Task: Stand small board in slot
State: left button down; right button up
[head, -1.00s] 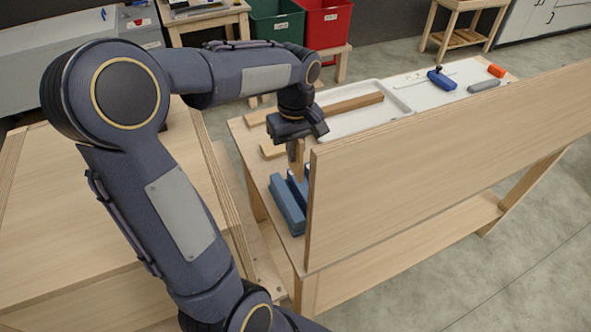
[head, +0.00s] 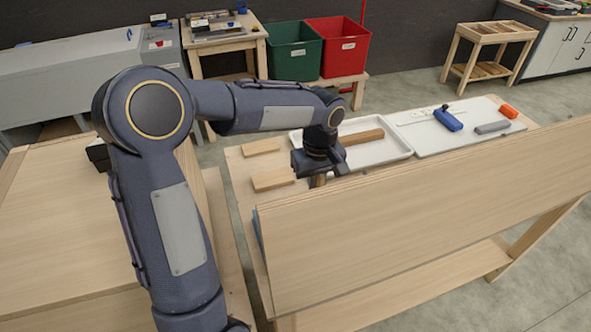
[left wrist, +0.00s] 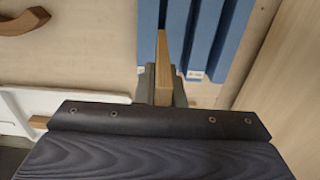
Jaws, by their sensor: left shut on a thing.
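My left gripper (head: 319,176) is shut on a small wooden board, whose narrow edge (left wrist: 161,62) shows between the fingers in the left wrist view. In the head view the large panel's top edge hides the board's lower part. A blue block with long parallel bars and gaps (left wrist: 202,35) lies beyond the fingers in the left wrist view. The board's tip overlaps the left bars in that picture; I cannot tell whether it is in a gap or above it. In the head view only a sliver of blue shows at the panel's left end. My right gripper is not in view.
A large upright wooden panel (head: 420,235) runs along the near side of the bench and blocks the view behind it. Behind it are two loose wood pieces (head: 272,180), a white tray (head: 398,147) and a white board (head: 480,112) with blue, grey and orange items.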

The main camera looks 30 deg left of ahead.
pick_arm(q)
jog(key=shift+s+a+f+b, duration=0.1)
jog(key=shift+s+f+b, duration=0.05)
jog(key=shift+f+b, duration=0.6)
jog(key=shift+f, duration=0.25)
jog(key=shift+f+b, duration=2.3)
jog(key=shift+f, duration=0.7)
jog(key=shift+f+b, duration=0.85)
jog(key=shift+f, duration=0.1)
